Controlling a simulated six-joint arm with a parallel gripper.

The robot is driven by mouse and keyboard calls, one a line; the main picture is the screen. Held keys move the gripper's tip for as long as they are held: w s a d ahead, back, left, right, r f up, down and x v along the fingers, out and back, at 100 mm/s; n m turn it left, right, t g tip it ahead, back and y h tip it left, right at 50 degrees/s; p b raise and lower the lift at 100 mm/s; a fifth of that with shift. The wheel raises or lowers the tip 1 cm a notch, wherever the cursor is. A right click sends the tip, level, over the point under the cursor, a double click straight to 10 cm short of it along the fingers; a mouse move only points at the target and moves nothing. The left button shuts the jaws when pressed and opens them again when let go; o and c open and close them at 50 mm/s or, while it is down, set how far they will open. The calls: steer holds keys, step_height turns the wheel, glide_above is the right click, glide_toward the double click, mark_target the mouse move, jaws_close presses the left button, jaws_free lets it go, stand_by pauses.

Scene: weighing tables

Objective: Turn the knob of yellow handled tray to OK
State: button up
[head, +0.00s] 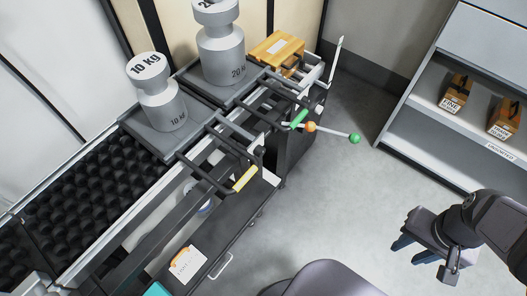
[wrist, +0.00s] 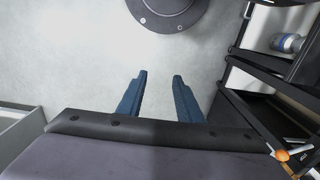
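The yellow handle (head: 245,178) is on the front of the dark tray (head: 140,128) that bears the 10 kg weight (head: 160,100). I cannot clearly make out this tray's knob or an OK mark. A partly hidden, round white and blue thing (head: 204,207) shows below the tray, but I cannot tell what it is. My gripper (head: 410,251) is at the lower right over the floor, well apart from the tray. In the wrist view its two blue fingers (wrist: 159,76) are spread with only floor between them.
A second tray with a green handle (head: 299,118) bears the 20 kg weight (head: 222,50). A rod with an orange ball (head: 311,126) and green ball (head: 355,138) juts over the floor. Shelves with boxes (head: 455,95) stand at right. The floor (head: 330,200) between is clear.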

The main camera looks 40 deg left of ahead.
steer(key=shift+o, duration=0.2)
steer(key=shift+s+a+r+p, duration=0.1)
steer(key=shift+a+r+p, duration=0.1)
steer(key=shift+a+p, duration=0.15)
steer(key=s+a+f+m+g+y+p, duration=0.25)
steer(key=s+a+g, duration=0.2)
steer(key=a, duration=0.35)
steer(key=s+a+f+m+g+y+p, duration=0.25)
steer(key=s+a+m, duration=0.2)
steer(key=a, duration=0.45)
steer(key=w+a+r+m+t+y, duration=0.1)
steer(key=w+a+r+m+y, duration=0.3)
steer(key=a+m, duration=0.3)
steer(key=w+a+r+m+t+y+b, duration=0.1)
steer(key=w+a+r+m+t+y, duration=0.1)
steer(key=w+a+r+m+y, duration=0.3)
steer(key=w+a+m, duration=0.1)
steer(key=a+m, duration=0.1)
steer(key=m, duration=0.2)
steer(key=shift+w+a+r, duration=0.2)
steer(key=shift+w+r, duration=0.15)
steer(key=shift+r, duration=0.05)
steer(key=shift+a, duration=0.1)
